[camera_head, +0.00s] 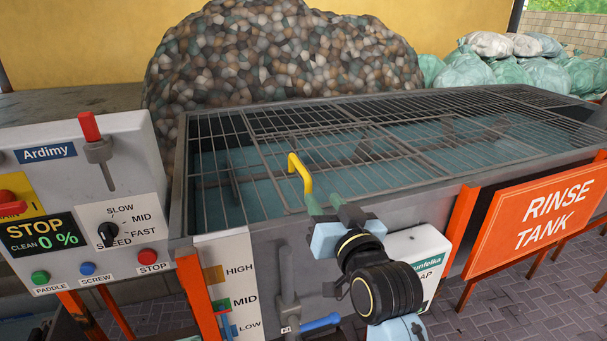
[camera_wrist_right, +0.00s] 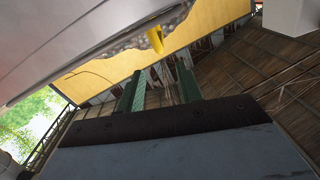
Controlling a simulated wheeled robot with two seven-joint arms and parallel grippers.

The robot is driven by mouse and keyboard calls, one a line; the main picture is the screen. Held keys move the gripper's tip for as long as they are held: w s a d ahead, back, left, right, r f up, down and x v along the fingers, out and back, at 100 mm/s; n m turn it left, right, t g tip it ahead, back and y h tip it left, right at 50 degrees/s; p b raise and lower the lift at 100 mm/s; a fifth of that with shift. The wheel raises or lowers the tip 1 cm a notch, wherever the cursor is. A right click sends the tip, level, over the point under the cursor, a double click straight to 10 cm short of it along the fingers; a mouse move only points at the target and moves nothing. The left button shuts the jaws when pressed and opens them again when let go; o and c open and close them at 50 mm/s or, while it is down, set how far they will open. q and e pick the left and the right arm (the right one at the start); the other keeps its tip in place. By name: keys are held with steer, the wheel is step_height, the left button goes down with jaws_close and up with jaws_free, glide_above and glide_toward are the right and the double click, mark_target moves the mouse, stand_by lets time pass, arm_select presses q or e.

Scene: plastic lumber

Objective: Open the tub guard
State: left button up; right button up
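The tub guard (camera_head: 330,140) is a dark wire grid lying flat over the water of the rinse tank. A yellow handle (camera_head: 299,172) stands up near the grid's front edge. My right gripper (camera_head: 324,204) is just in front of the handle and a little to its right, over the tank's front rim. In the right wrist view its two green fingers (camera_wrist_right: 159,88) are spread with nothing between them. The yellow handle (camera_wrist_right: 156,40) shows beyond the fingertips, roughly in line with the gap, and looks apart from them. My left gripper is not in view.
A control panel (camera_head: 60,262) with a red-topped lever (camera_head: 97,152) stands at the left. An orange rinse tank sign (camera_head: 545,212) hangs at the front right. A level gauge (camera_head: 228,285) and a blue-handled valve (camera_head: 320,322) are below the rim. A large heap (camera_head: 280,55) rises behind.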

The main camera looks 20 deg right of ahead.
mark_target(307, 178)
steer(key=w, duration=0.6)
steer(key=w+p, duration=0.1)
steer(key=w, duration=0.5)
steer(key=shift+w+a+f+p, duration=0.1)
steer(key=shift+w+a+p, duration=0.1)
steer(key=shift+w+p, duration=0.1)
steer(key=shift+s, duration=0.1)
steer(key=shift+c, duration=0.2)
jaws_close()
